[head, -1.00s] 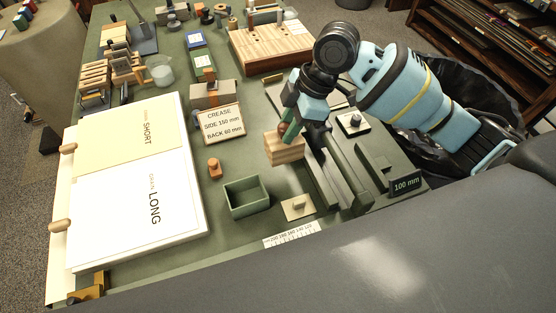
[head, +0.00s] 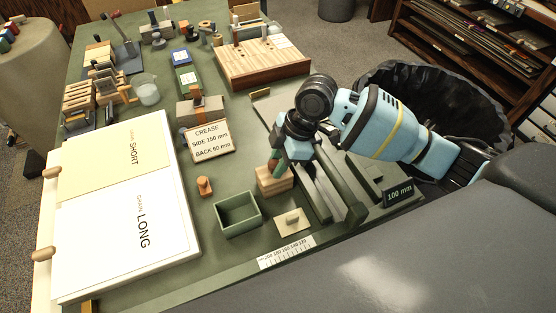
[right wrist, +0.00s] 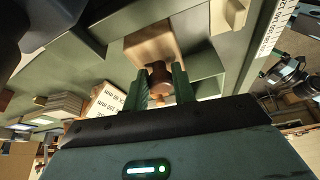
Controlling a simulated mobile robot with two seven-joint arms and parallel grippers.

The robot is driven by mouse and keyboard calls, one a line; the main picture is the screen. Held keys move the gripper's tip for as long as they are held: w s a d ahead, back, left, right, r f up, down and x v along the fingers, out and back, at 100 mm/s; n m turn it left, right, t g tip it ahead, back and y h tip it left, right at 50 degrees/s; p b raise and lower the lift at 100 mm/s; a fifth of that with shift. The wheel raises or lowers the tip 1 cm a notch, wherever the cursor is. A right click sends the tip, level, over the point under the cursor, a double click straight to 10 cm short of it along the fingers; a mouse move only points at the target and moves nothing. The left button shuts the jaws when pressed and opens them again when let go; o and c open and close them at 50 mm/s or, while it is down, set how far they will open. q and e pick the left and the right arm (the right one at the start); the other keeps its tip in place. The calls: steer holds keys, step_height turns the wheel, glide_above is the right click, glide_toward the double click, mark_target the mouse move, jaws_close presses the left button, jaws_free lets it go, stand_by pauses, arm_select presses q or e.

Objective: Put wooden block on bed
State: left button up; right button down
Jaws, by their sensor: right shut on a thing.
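A pale wooden block (head: 276,183) with a dark brown knob on top is at the left side of a long green railed fixture (head: 341,207). My right gripper (head: 276,163) is above the block and shut on its knob. In the right wrist view, the fingers (right wrist: 161,90) stand on both sides of the knob (right wrist: 159,74), with the block (right wrist: 150,43) beyond it. The block looks level and low, but I cannot tell if it touches the surface under it. Which surface is the bed is not clear. My left gripper is not in view.
The crease sign (head: 209,142) stands behind. A white-and-yellow board (head: 120,235) fills the left.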

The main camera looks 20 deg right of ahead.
steer(key=c, duration=1.1)
jaws_free()
steer(key=shift+f, duration=0.1)
steer(key=shift+c, duration=0.2)
steer(key=v, duration=1.2)
steer(key=shift+p, duration=0.45)
